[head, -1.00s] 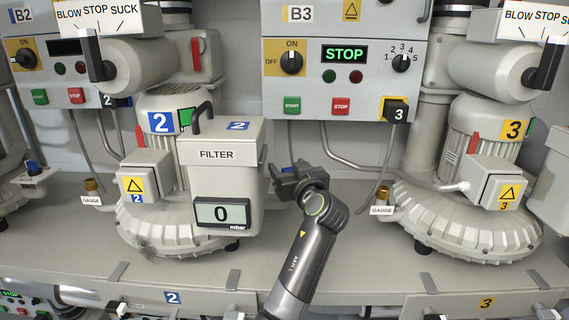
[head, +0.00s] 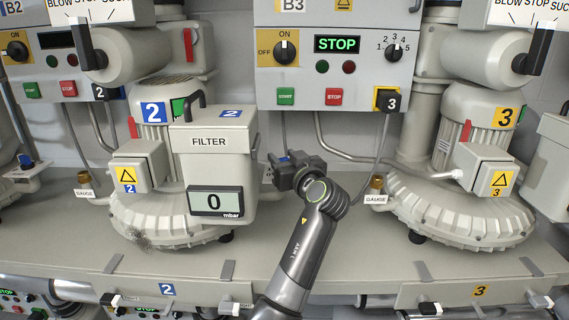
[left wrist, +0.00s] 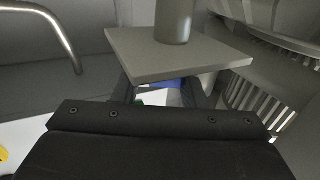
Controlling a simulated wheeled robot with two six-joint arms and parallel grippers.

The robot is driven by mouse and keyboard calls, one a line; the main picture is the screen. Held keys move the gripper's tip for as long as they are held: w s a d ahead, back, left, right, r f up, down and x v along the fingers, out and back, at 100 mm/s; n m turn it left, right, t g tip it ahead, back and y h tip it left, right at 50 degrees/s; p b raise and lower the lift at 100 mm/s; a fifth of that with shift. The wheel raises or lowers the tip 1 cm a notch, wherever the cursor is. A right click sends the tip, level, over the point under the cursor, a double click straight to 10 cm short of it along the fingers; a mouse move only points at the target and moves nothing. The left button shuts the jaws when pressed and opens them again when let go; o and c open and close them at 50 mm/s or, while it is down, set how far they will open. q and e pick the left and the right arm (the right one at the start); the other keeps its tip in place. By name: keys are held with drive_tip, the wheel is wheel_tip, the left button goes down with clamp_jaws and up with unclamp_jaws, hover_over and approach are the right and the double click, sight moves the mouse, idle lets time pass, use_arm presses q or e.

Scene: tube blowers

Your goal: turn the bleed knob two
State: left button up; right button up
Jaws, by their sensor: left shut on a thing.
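My left gripper (head: 283,170) is just right of the grey filter box (head: 209,165) of unit 2, over the bench. It is shut on a small blue knob (head: 283,158), mostly hidden by the jaws in the head view. In the left wrist view the blue knob (left wrist: 168,84) shows between the dark fingers, partly under a grey plate (left wrist: 178,55) that hides the rest. How far the knob is turned cannot be seen. The display (head: 216,201) on the filter box reads 0 mbar. My right gripper is not in view.
Blower 3 (head: 462,205) with its brass gauge fitting (head: 376,183) stands to the right. Blower 2 (head: 150,218) stands behind and left of the filter box. Panel B3 (head: 340,70) shows STOP above. The bench front (head: 330,268) is clear beside my arm.

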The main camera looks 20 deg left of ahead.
use_arm(q)
drive_tip(key=n+g+y+b, duration=0.1)
drive_tip(key=b, duration=0.1)
drive_tip(key=n+g+y+b, duration=0.1)
drive_tip(key=g+b, duration=0.1)
drive_tip(key=b, duration=0.1)
drive_tip(key=n+g+y+b, duration=0.1)
drive_tip(key=b, duration=0.1)
drive_tip(key=shift+w+f+n+g+y, duration=0.1)
drive_tip(key=shift+f+n+g+y, duration=0.2)
drive_tip(key=shift+n+y, duration=0.1)
drive_tip(key=shift+a+r+n+g+y+b, duration=0.15)
drive_tip(key=shift+n+g+y+b, duration=0.45)
drive_tip(key=shift+n+g+b, duration=0.7)
drive_tip(key=shift+r+g, duration=0.1)
drive_tip(key=shift+g, duration=0.7)
drive_tip(key=shift+n+g+y+b, duration=0.3)
drive_tip(key=shift+n+g, duration=0.1)
drive_tip(key=o, duration=1)
